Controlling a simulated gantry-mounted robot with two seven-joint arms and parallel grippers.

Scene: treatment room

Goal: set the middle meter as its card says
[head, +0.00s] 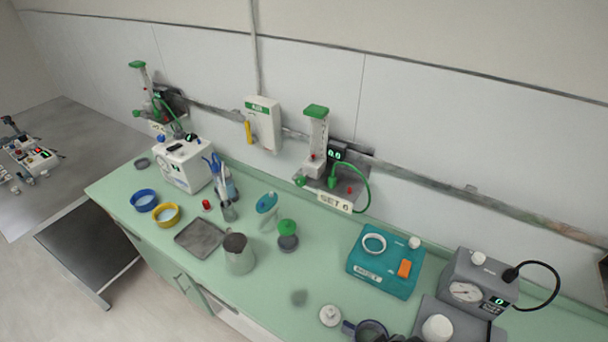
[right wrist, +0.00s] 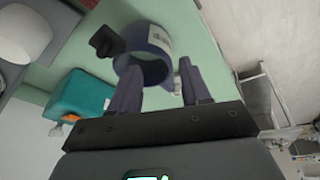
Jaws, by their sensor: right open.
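The middle meter (head: 315,140) is a clear upright tube with a green top, fixed on the wall rail, with green knobs low on it. A small dark display (head: 336,155) beside it appears to read 0.0, and a green hose loops down at its right. Its card (head: 335,203) reads SET and a digit, 6 or 0; I cannot tell which. My right gripper (right wrist: 158,68) is open in the right wrist view. My left gripper is not in view.
Another green-topped meter (head: 140,85) is at the left. A white wall box (head: 263,123) hangs between the meters. The green counter (head: 310,262) holds a steel jug (head: 238,255), a teal device (head: 385,262) and a grey gauge box (head: 478,280). Open counter lies below the middle meter.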

